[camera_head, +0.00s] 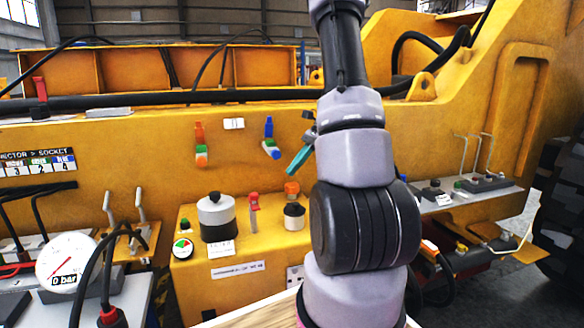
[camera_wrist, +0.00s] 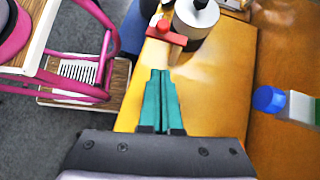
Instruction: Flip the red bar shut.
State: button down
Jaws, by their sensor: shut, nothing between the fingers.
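A red bar (camera_head: 253,201) stands on the yellow box, just right of the grey and black cylinder, with a pale stem under it. In the wrist view the red bar (camera_wrist: 166,34) lies crosswise ahead of the fingers, beside the cylinder. My gripper (camera_head: 291,172) has teal fingers, shut together and empty. It is above and to the right of the bar in the head view. In the wrist view my gripper (camera_wrist: 160,72) points toward the bar, and a gap shows between them. Nothing covers the bar.
The black-topped cylinder (camera_head: 216,217) is close beside the bar. Blue (camera_head: 269,128) and orange (camera_head: 199,133) handles project from the yellow wall above. A gauge (camera_head: 67,262) stands at left.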

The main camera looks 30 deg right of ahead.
aim_at(256, 203)
jog(key=shift+s+a+f, duration=0.1)
jog(key=shift+a+f, duration=0.7)
jog(key=shift+a, duration=0.65)
jog(key=shift+w+a+f, duration=0.1)
jog(key=shift+a+f, duration=0.7)
jog(key=shift+a, duration=0.65)
jog(key=shift+s+a+f, duration=0.1)
jog(key=shift+a+f, duration=0.7)
jog(key=shift+a, duration=0.65)
